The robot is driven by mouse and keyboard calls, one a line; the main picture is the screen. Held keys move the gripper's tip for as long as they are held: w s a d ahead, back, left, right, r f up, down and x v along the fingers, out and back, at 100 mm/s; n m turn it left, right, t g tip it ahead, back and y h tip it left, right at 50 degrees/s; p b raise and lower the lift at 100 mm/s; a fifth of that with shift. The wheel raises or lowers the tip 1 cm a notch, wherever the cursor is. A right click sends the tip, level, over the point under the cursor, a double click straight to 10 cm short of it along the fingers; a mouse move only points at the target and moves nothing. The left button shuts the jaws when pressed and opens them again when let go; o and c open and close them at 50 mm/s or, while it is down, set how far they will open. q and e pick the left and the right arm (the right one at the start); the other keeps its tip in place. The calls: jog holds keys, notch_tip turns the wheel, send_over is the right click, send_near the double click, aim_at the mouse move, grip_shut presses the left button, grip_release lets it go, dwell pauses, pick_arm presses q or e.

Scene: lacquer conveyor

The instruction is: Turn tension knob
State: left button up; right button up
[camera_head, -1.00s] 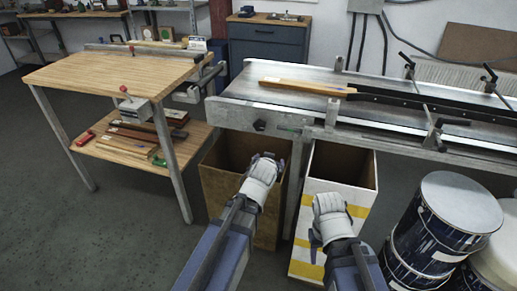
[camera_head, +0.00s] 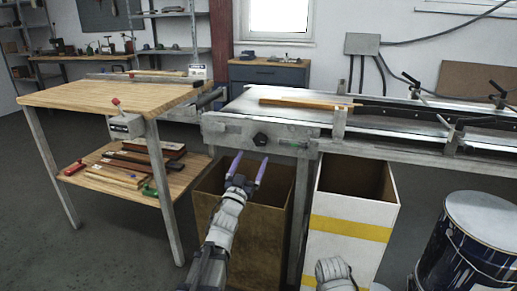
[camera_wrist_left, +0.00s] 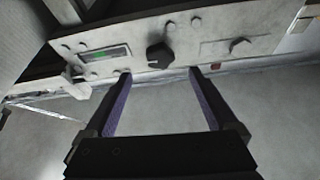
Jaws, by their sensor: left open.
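The tension knob (camera_head: 260,139) is a dark, faceted knob on the pale front end plate of the conveyor (camera_head: 225,130). It also shows in the left wrist view (camera_wrist_left: 160,55), just beyond my fingertips. My left gripper (camera_head: 250,158) is open and empty, with its purple-lined fingers spread just below the knob in the head view. In the left wrist view the fingers (camera_wrist_left: 159,73) lie to either side of the knob's line, apart from it. Of my right arm only a white wrist part (camera_head: 335,272) shows at the bottom; its fingers cannot be made out.
A brown bin (camera_head: 262,222) and a white-yellow bin (camera_head: 345,208) stand below. A wooden table (camera_head: 110,92) is left; a paint drum (camera_head: 455,250) is right.

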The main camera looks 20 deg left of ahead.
aim_at(259, 142)
pick_arm(q)
jog(key=p+x, duration=0.3)
jog(key=x, duration=0.4)
jog(key=shift+w, duration=0.4)
jog(key=c, duration=1.4)
jog(key=shift+a+r+m+g+h, duration=0.15)
jog(key=shift+m+h, duration=0.3)
jog(key=shift+m, duration=0.5)
jog(key=shift+d+f+m+g+h, duration=0.15)
jog(key=shift+m+h, duration=0.3)
jog(key=shift+m, duration=0.5)
jog(key=shift+a, duration=0.1)
jog(key=o, duration=1.4)
